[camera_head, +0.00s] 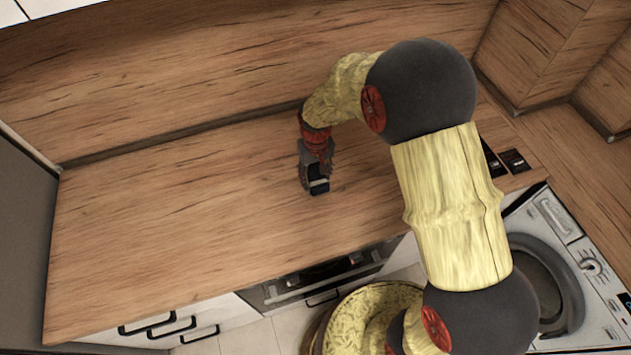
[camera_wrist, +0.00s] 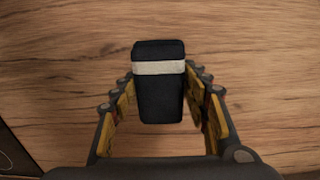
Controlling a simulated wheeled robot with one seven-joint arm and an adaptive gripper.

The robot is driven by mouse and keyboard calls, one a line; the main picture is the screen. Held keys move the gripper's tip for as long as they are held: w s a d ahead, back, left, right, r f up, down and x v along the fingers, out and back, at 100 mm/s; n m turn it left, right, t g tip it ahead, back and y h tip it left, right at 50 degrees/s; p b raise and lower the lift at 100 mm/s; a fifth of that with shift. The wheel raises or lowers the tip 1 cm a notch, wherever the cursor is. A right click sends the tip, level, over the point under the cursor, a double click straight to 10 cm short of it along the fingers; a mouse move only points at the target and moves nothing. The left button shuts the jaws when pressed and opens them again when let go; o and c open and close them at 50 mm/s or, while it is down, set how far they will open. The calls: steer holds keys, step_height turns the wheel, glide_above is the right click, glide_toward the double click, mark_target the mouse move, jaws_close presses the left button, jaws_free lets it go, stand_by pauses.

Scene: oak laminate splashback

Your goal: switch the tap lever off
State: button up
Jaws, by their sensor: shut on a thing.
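No tap or tap lever can be made out in either view. My gripper (camera_head: 314,172) is low over the wooden worktop (camera_head: 200,210), pointing down. In the wrist view its two fingers (camera_wrist: 163,88) stand on either side of a black block (camera_wrist: 160,105) with a pale band across it, and the gripper is shut on it. The block also shows at the gripper's tip in the head view (camera_head: 319,187). Whether the block touches the worktop I cannot tell. My arm hides part of the worktop's right side.
Two small dark panels (camera_head: 515,160) lie at the worktop's right end. A white washing machine (camera_head: 565,215) stands at the lower right. Drawers with black handles (camera_head: 172,326) are below the front edge. A wooden splashback (camera_head: 200,70) runs behind. The worktop's left half is clear.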

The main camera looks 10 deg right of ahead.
mark_target(315, 182)
steer(key=shift+w+f, duration=0.1)
steer(key=shift+f, duration=1.55)
steer(key=shift+f, duration=0.15)
steer(key=o, duration=1.2)
steer(key=shift+o, duration=0.2)
